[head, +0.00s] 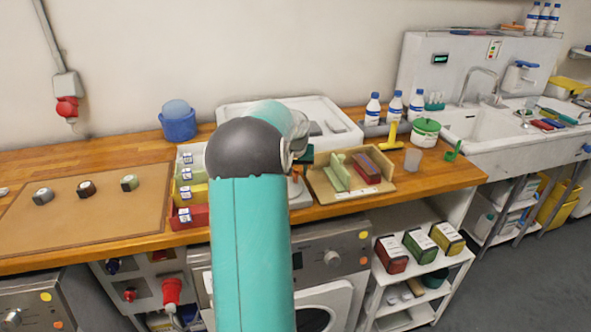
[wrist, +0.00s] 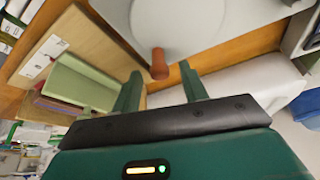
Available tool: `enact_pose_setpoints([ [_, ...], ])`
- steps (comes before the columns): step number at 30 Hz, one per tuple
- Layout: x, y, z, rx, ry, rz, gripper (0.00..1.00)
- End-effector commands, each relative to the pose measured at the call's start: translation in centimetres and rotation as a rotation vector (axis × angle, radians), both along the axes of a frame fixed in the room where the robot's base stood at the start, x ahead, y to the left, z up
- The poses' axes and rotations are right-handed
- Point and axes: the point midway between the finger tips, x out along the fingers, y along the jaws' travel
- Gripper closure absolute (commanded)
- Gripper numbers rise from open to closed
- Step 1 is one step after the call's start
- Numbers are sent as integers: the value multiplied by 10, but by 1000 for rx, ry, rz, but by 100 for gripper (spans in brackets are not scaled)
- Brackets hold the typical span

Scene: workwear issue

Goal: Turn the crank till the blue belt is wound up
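The crank's orange handle (head: 296,175) stands on a pale grey unit (head: 300,194) on the wooden counter, partly hidden behind my arm in the head view. In the wrist view the upright handle (wrist: 159,64) is orange-brown, beside a round pale grey part (wrist: 175,25). My gripper (wrist: 160,88) is open, its two green fingers apart, with the handle just beyond and between their tips. Nothing is held. In the head view my gripper (head: 307,156) is mostly hidden by my arm. I cannot make out the blue belt in either view.
A wooden tray (head: 385,190) with green and maroon pieces stands close right of the crank. Colored bins (head: 193,217) stand to the left, near a brown board (head: 90,225) with several knobs. A white basin (head: 335,125) is behind. A green-lidded tub (head: 425,135) is farther right.

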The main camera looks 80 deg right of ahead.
Motion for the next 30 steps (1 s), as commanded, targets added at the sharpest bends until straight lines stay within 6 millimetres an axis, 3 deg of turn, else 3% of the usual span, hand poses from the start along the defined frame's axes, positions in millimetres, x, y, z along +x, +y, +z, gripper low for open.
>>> enact_pose_setpoints([
  [8,-1,3,8,-2,-1,-1,57],
  [24,-10,43,106,-3,0,1,57],
  [30,-12,51,125,0,0,-1,57],
])
